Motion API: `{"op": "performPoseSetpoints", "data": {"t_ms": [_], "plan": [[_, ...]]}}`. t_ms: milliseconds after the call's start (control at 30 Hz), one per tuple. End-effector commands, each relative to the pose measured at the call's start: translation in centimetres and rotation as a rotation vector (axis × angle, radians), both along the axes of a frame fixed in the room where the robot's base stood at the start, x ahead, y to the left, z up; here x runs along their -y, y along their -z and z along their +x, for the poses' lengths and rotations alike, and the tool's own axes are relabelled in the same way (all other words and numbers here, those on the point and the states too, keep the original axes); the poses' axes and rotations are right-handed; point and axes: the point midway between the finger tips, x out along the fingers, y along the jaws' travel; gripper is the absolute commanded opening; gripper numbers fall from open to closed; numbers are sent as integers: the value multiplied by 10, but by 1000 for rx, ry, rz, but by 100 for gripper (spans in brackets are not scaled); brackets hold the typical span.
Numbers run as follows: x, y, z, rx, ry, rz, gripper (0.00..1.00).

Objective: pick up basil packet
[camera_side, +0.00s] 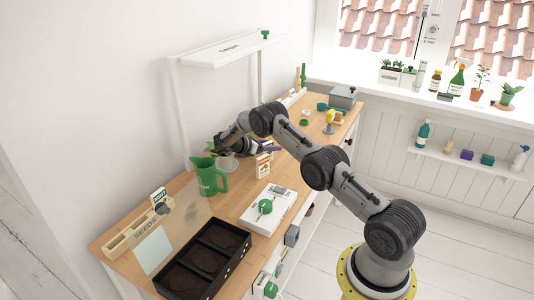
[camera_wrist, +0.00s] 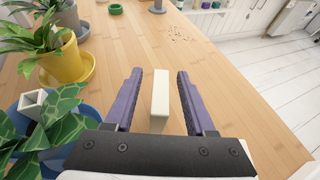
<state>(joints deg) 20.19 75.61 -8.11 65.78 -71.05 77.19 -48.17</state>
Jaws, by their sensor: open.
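A small upright cream packet with an orange and dark label (camera_side: 263,165) stands on the desk behind the green watering can; its lettering is too small to read, so I cannot confirm it is the basil packet. In the wrist view, a pale upright block (camera_wrist: 160,95), seemingly this packet seen edge-on, stands between the purple fingers of my gripper (camera_wrist: 159,92). A gap shows on each side of it. My gripper (camera_side: 266,150) is open and low over the desk in the side view. Its fingers partly cover the packet's top area there.
The green watering can (camera_side: 211,176) stands close by, left of the packet. Potted plants, one in a yellow pot (camera_wrist: 62,62), crowd the wrist view's left. A seed rack with a mint packet (camera_side: 158,196) is at the front left.

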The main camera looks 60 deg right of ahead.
Motion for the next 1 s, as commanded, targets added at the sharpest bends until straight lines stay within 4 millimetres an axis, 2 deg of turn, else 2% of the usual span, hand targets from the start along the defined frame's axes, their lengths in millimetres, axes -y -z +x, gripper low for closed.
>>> {"op": "performPoseSetpoints", "data": {"t_ms": [100, 300, 600, 1000], "plan": [[9, 4, -4, 0, 0, -1, 55], [9, 4, -4, 0, -1, 0, 55], [9, 4, -4, 0, -1, 0, 1], [9, 4, -4, 0, -1, 0, 0]]}}
